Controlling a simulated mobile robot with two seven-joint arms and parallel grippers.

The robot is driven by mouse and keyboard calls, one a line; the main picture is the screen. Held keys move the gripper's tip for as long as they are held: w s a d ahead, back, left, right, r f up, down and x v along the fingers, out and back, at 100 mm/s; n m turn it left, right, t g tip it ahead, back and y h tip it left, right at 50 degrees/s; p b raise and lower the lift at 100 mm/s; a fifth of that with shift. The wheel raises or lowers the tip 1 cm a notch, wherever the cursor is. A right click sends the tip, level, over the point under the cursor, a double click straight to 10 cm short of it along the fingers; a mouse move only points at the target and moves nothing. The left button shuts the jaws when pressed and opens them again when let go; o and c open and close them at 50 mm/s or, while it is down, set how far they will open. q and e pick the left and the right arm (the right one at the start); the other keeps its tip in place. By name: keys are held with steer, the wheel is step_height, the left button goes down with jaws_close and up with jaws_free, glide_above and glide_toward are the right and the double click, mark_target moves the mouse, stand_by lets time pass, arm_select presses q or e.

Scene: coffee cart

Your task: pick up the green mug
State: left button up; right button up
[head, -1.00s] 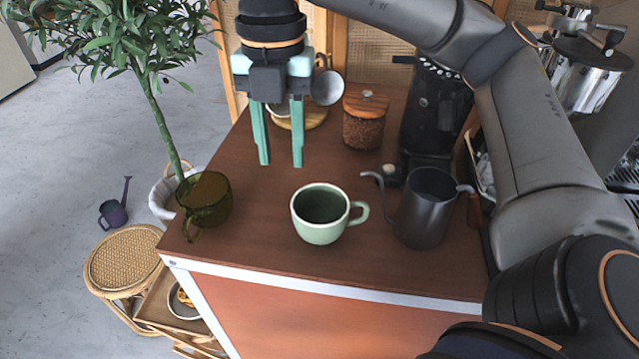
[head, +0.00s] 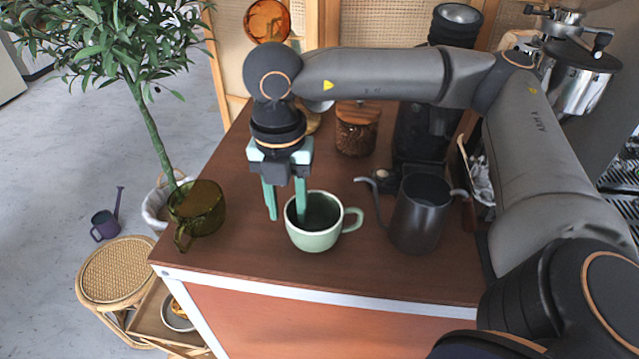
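The green mug (head: 318,238) is pale green with a dark inside and stands upright on the brown cart top, its handle to the right. My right gripper (head: 287,219) points down at the mug's left side. Its teal fingers are apart, with no object seen between them. One finger overlaps the mug's opening in the picture, and the other is left of the mug. I cannot tell whether either finger touches the mug. My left gripper is not in view.
A dark grey kettle (head: 419,220) stands close to the right of the mug. An olive glass mug (head: 196,210) stands at the left edge of the cart top (head: 235,247). A jar with a wooden lid (head: 357,134) and a black grinder (head: 412,135) stand behind.

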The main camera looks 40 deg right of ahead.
steer(key=shift+f, duration=0.2)
jaws_close()
stand_by(1.3)
